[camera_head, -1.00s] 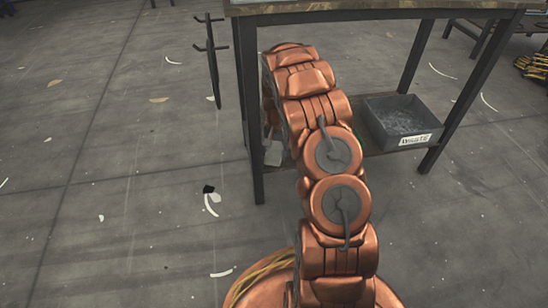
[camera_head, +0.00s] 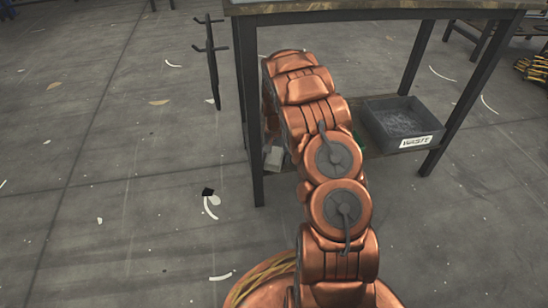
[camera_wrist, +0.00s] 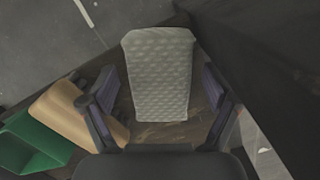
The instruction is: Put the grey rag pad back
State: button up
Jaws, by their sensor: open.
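The grey rag pad (camera_wrist: 160,75), pale with a quilted surface, is in the middle of the wrist view, over a worn brown shelf surface. My gripper (camera_wrist: 160,88) is open, with one dark finger on each side of the pad. A gap shows between the pad and each finger; whether the fingers reach down to its level I cannot tell. In the head view, a pale grey piece (camera_head: 274,158), probably the same pad, shows at the left end of the bench's lower shelf. My arm hides the gripper there.
A tan pad (camera_wrist: 65,108) and a green one (camera_wrist: 30,145) lie left of the grey pad in the wrist view. A grey bin marked WASTE (camera_head: 403,128) stands right on the lower shelf, under the bench top (camera_head: 370,10). Bench legs (camera_head: 250,110) flank the space.

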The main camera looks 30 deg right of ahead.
aim_at(275, 155)
jog(key=shift+w+d+r+p, duration=0.1)
jog(key=shift+r+p, duration=0.45)
jog(key=shift+r, duration=0.7)
jog(key=shift+w+d+r+p, duration=0.15)
jog(key=shift+r+p, duration=0.35)
jog(key=shift+r, duration=0.7)
jog(key=shift+w+d+r+p, duration=0.1)
jog(key=shift+r+p, duration=0.45)
jog(key=shift+r, duration=0.7)
